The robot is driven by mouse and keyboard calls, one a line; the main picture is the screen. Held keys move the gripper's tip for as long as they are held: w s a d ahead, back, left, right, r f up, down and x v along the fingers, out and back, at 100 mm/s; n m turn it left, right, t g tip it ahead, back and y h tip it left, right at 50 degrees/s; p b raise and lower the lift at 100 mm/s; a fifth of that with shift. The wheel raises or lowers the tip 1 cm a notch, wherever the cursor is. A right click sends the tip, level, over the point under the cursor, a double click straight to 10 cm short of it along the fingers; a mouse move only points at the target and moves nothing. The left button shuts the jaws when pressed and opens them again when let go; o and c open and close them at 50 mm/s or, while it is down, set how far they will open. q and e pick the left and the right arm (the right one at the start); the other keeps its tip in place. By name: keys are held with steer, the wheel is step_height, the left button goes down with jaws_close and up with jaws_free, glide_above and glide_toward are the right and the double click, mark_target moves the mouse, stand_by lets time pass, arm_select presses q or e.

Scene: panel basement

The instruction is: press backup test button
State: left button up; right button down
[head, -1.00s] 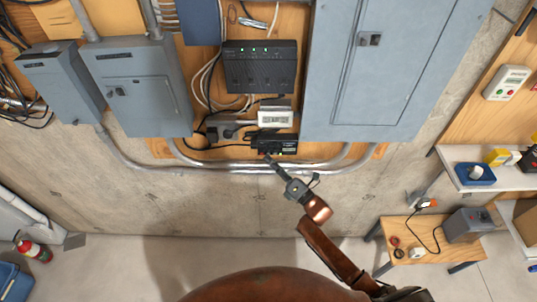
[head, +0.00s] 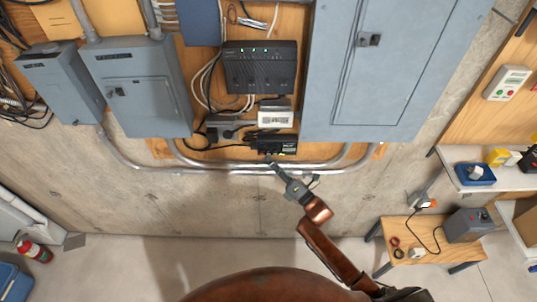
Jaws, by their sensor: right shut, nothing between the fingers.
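A small black box (head: 275,143) is mounted low on the plywood panel, under a small white unit with a display (head: 275,116). Its details are tiny, and I cannot make out a test button on it. My right gripper (head: 272,164) is shut and empty. Its tip points up at the lower edge of the black box, just below it in the picture; I cannot tell whether it touches. A larger black device (head: 260,67) with small green lights is above. My left gripper is not in view.
Grey electrical cabinets (head: 138,88) flank the devices at left, with a large grey panel (head: 368,70) at right. Metal conduit (head: 230,168) runs below them. A small wooden table (head: 425,262) and white shelf (head: 470,155) are at right. The wall below the conduit is bare.

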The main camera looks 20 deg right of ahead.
steer(key=shift+s+a, duration=0.1)
steer(key=shift+s, duration=0.3)
steer(key=shift+s, duration=0.1)
steer(key=s, duration=0.2)
steer(key=s+a+p, duration=0.1)
steer(key=s, duration=0.1)
steer(key=shift+s+a+p, duration=0.2)
steer(key=shift+s+p, duration=0.1)
steer(key=shift+s, duration=0.05)
stand_by(0.7)
